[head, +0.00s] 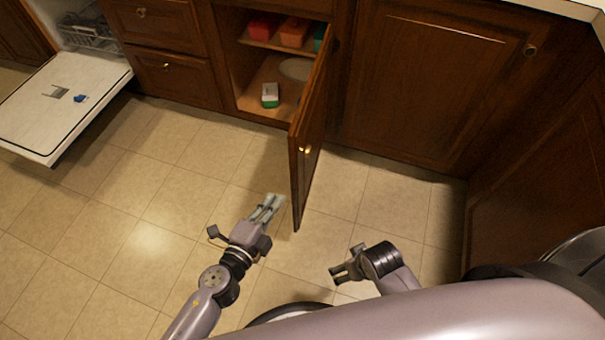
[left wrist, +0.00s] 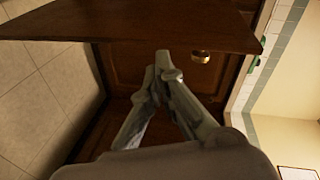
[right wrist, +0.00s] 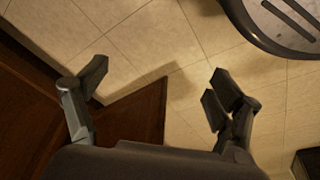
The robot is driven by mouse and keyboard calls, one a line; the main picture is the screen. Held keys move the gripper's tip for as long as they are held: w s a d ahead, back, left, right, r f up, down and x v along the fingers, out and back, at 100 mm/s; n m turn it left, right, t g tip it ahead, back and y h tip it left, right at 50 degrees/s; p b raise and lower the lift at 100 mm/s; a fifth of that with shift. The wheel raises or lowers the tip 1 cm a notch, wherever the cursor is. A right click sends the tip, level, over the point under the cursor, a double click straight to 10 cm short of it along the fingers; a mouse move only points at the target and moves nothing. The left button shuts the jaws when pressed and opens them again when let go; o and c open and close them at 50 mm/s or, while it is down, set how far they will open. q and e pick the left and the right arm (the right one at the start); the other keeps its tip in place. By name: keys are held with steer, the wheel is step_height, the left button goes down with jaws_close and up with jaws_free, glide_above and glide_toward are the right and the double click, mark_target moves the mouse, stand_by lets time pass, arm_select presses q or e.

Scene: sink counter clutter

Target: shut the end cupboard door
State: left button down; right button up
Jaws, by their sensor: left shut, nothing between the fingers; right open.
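My right gripper (head: 338,270) is open and empty, near my base, right of and nearer than the door.
Inside the cupboard are red (head: 263,27) and orange (head: 294,32) bins, a white-and-green box (head: 270,95) and a pale round item. An open dishwasher door (head: 65,95) lies low at the far left. A closed cupboard door (head: 435,80) is at right. The tiled floor (head: 150,200) is clear.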

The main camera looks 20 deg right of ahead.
arm_select(q)
steer(key=s+d+r+m+h+b, duration=0.2)
steer(key=s+d+r+m+h, duration=0.15)
steer(key=d+r, duration=0.2)
steer(key=w+d+r, duration=0.1)
steer(key=w+d, duration=0.2)
steer(key=w, duration=0.6)
steer(key=shift+r+m, duration=0.15)
steer(key=shift+m, duration=0.3)
arm_select(e)
steer(key=shift+w+r, duration=0.15)
steer(key=shift+r, duration=0.75)
steer(key=shift+w+r, duration=0.1)
steer(key=shift+r, duration=0.75)
arm_select(q)
steer(key=shift+w, duration=0.1)
